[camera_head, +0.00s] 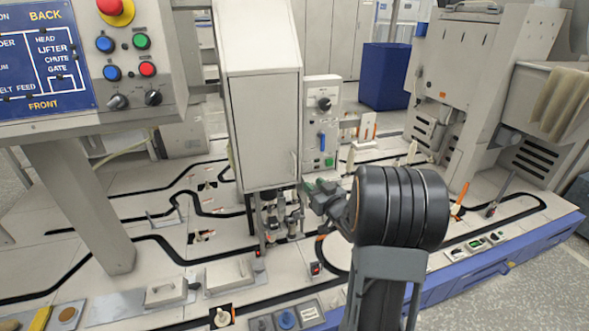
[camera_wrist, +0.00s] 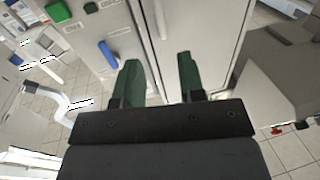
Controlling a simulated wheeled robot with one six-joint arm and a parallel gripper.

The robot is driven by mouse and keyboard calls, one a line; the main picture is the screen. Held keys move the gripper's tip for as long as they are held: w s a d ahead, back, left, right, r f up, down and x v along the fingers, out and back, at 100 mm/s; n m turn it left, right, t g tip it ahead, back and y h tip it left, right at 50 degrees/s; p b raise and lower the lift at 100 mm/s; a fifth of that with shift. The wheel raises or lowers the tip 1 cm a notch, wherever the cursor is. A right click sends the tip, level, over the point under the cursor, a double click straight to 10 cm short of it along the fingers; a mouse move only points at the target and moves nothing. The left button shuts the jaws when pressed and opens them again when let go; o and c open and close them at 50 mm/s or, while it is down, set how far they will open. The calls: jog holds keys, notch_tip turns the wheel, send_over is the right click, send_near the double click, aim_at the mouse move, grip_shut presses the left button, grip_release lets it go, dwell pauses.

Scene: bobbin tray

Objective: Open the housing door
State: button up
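The housing (camera_head: 258,50) is a tall beige cabinet in the middle of the head view. Its door (camera_head: 262,130) is a flat panel that looks closed, with a slim upright handle (camera_head: 294,165) low near its right edge. My gripper (camera_head: 309,188) is just right of the housing's lower right corner, near the handle. In the wrist view my gripper (camera_wrist: 160,75) has its two green fingers spread with nothing between them. The door (camera_wrist: 205,35) fills the area beyond the fingers, and the handle (camera_wrist: 161,18) stands beyond the gap, apart from both fingers.
A control box (camera_head: 322,120) with a dial, blue lever and green button stands right of the housing; its blue lever (camera_wrist: 108,54) shows left of my fingers. A button panel (camera_head: 130,60) is at the left. Small mechanisms (camera_head: 275,215) sit under the housing.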

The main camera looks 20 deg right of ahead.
aim_at(295, 173)
jog(key=w, duration=0.8)
jog(key=w+b, duration=0.1)
jog(key=w, duration=0.3)
jog(key=shift+w+a, duration=0.25)
jog(key=shift+a, duration=0.15)
grip_shut()
